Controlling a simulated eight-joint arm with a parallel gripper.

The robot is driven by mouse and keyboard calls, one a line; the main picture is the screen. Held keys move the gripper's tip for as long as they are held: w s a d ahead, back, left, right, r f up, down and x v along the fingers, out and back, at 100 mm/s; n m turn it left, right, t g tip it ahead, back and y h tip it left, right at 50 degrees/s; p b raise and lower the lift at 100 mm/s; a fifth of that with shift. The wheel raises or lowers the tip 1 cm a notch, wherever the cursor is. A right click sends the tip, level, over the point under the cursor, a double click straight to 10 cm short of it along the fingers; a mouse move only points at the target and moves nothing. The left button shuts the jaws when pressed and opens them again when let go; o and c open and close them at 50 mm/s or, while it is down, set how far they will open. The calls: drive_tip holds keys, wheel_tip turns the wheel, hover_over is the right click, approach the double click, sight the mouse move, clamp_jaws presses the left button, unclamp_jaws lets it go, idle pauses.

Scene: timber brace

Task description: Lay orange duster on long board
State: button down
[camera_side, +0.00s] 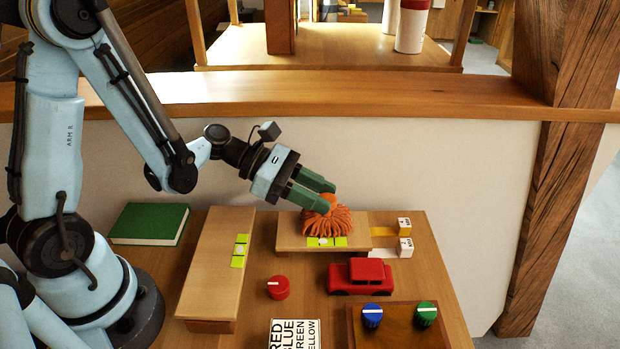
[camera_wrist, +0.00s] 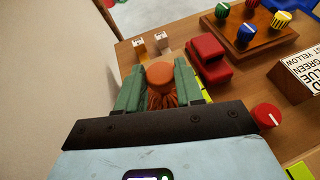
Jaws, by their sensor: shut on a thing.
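The orange duster (camera_side: 328,221) has a shaggy fringe and, in the wrist view, a round orange top (camera_wrist: 160,74). My gripper (camera_side: 326,193) is shut on it, with a green finger on either side. The duster is over the shorter board (camera_side: 290,230), its fringe at the board's top; I cannot tell whether it bears weight there. The longer board (camera_side: 215,270) lies to the left, running front to back, with a yellow-green marker (camera_side: 239,251) on its right edge and nothing else on it.
A green book (camera_side: 150,222) lies at the far left. A red knob (camera_side: 278,287) sits right of the long board. A red toy car (camera_side: 360,276), small tagged blocks (camera_side: 404,228), a knob panel (camera_side: 400,325) and a word card (camera_side: 294,333) are to the right and front.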

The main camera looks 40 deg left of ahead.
drive_tip(key=shift+r, duration=0.7)
drive_tip(key=r, duration=0.3)
drive_tip(key=shift+s+d, duration=0.35)
drive_tip(key=shift+s, duration=0.05)
drive_tip(key=s+d+r, duration=0.6)
drive_tip(key=s+d, duration=0.1)
drive_tip(key=s, duration=0.1)
wheel_tip(320, 180, up, 5)
drive_tip(key=n+t+y, duration=0.4)
drive_tip(key=n+t, duration=0.1)
hover_over(316, 216)
drive_tip(key=d, duration=0.1)
drive_tip(key=w+a+r+n+t+y, duration=0.1)
drive_tip(key=w+a+r+n+y, duration=0.25)
drive_tip(key=r, duration=0.25)
drive_tip(key=a, duration=0.7)
drive_tip(key=shift+s+a, duration=0.15)
drive_tip(key=shift+a, duration=0.15)
drive_tip(key=shift+r, duration=0.1)
